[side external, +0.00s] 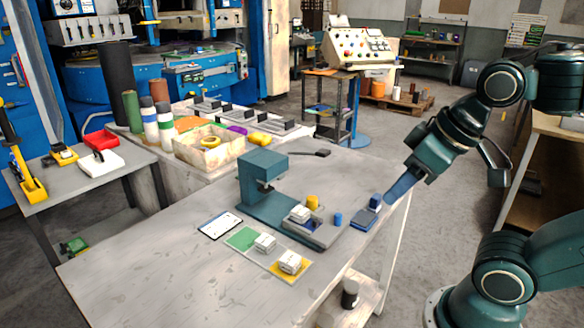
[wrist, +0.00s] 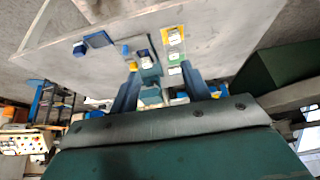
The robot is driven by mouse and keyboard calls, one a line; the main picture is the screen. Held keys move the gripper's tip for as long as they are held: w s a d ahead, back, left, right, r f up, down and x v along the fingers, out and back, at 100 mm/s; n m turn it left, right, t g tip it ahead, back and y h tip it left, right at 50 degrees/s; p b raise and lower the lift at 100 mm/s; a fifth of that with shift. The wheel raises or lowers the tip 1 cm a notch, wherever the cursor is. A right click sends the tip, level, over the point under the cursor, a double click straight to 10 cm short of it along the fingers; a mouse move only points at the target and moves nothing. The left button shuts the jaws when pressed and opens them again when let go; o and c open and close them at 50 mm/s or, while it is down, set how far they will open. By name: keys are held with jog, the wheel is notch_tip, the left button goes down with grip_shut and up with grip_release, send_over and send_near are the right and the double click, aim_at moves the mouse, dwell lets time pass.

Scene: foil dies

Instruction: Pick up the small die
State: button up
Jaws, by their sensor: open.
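Two pale, blocky dies lie on a green and yellow mat (side external: 240,238) on the table: one die (side external: 265,243) on the green part, one die (side external: 290,262) on the yellow part. The one on green looks slightly smaller. The wrist view also shows the green-part die (wrist: 174,55) and the yellow-part die (wrist: 174,37). A third pale block (side external: 300,214) sits on the bed of the teal press (side external: 262,166). My gripper (side external: 389,198) is open and empty at the table's right edge, apart from the dies. Its two blue fingers (wrist: 162,72) stand wide apart in the wrist view.
A yellow cylinder (side external: 312,202) and a blue cylinder (side external: 338,219) stand by the press. A dark blue pad (side external: 363,221) and a small blue block (side external: 375,202) lie near my gripper. The table's front left (side external: 150,270) is clear.

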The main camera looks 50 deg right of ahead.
jog(key=m+g+y, duration=0.4)
jog(key=m+g, duration=0.2)
jog(key=m, duration=1.2)
send_over(300, 215)
jog(key=d, duration=0.3)
notch_tip(300, 215, down, 12)
jog(key=shift+w+d+f+y, duration=0.2)
jog(key=shift+w+f+y, duration=0.1)
jog(key=shift+w, duration=0.25)
jog(key=shift+f, duration=2.25)
